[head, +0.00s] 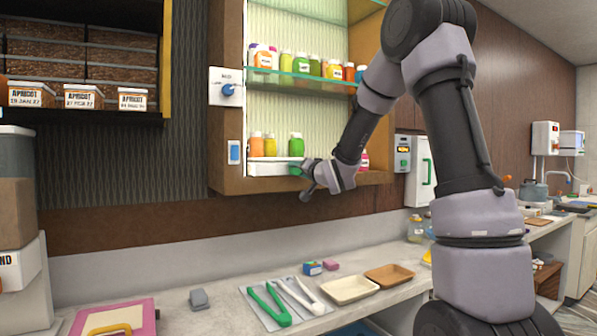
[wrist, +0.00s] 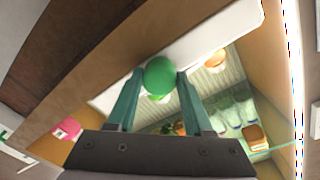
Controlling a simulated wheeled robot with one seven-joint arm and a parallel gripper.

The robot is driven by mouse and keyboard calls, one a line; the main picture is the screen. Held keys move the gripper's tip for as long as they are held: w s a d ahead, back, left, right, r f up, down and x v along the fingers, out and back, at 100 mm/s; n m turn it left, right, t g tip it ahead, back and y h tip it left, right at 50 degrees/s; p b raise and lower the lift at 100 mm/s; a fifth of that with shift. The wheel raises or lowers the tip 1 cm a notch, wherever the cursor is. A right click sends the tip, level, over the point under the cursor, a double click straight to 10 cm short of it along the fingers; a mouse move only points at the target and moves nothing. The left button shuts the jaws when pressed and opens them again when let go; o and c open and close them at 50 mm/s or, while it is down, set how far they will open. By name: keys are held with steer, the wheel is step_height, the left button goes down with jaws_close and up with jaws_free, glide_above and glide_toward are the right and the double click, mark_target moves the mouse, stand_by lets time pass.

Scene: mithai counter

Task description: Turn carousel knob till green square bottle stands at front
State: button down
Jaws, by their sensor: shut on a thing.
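A round green knob (wrist: 160,76) sits at the white carousel base (wrist: 112,94) in the wrist view. My gripper (wrist: 160,73) is shut on the knob, one teal finger on each side. In the head view my gripper (head: 302,174) is at the right front of the white base (head: 268,168), inside the cabinet's lower opening. A green bottle (head: 296,146) stands behind the base's front edge, just above my gripper; I cannot tell whether it is square. Yellow-orange bottles (head: 263,146) stand to its left. Part of the carousel is hidden by my arm.
A glass shelf (head: 300,79) above holds several coloured bottles. The wooden cabinet side (head: 227,120) carries a blue-knobbed switch (head: 228,88) at the left. A pink item (head: 365,160) is right of my forearm. Tongs (head: 270,304) and trays lie on the counter below.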

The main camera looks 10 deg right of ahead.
steer(key=n, duration=0.3)
steer(key=shift+n, duration=0.4)
steer(key=n, duration=0.4)
steer(key=shift+n, duration=0.4)
steer(key=n, duration=0.4)
steer(key=shift+f+n+y, duration=0.1)
steer(key=shift+n+y, duration=0.2)
steer(key=shift+y, duration=0.1)
steer(key=shift+n, duration=2)
steer(key=shift+c, duration=1.5)
jaws_free()
